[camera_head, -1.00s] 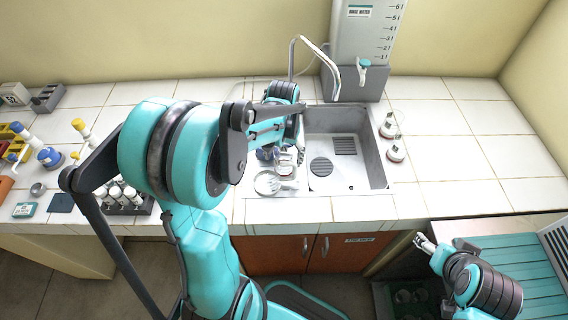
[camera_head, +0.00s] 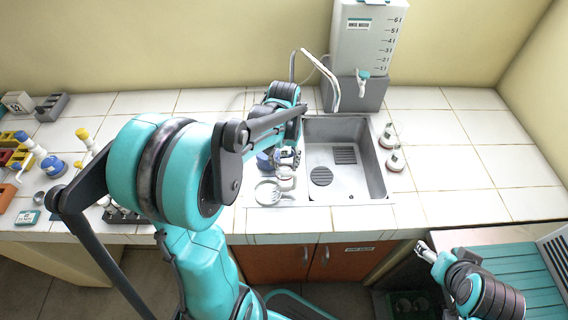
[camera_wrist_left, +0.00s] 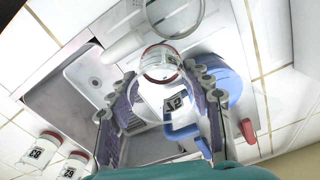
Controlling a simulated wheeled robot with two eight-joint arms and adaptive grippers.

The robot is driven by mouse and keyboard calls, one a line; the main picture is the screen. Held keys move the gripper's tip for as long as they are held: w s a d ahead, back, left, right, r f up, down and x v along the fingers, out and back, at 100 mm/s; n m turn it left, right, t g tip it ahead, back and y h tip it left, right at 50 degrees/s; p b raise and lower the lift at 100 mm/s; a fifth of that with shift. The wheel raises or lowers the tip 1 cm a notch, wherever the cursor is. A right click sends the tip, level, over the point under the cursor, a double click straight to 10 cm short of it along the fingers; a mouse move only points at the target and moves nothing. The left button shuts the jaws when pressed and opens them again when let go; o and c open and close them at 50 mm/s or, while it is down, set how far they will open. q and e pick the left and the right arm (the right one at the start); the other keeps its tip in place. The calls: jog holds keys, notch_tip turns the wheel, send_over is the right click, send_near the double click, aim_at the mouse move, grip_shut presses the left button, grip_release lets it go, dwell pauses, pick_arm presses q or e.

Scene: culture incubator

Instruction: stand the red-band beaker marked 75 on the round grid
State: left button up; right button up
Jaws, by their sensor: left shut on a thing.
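My left gripper (camera_head: 290,160) is over the counter just left of the sink, partly hidden by its own arm. In the left wrist view its fingers (camera_wrist_left: 165,108) are shut on a clear beaker (camera_wrist_left: 160,62) with a red band; its label is turned and hard to read.
The sink (camera_head: 374,165) has a tap (camera_head: 335,85) arching over it and a water tank (camera_head: 365,45) behind. A clear round item (camera_head: 268,193) and a blue object (camera_head: 264,162) are close to my left gripper. Counter right of the beakers is clear.

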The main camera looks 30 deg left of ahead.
pick_arm(q)
notch_tip(320, 180, up, 15)
jog(key=p, duration=0.4)
jog(key=shift+f, duration=0.1)
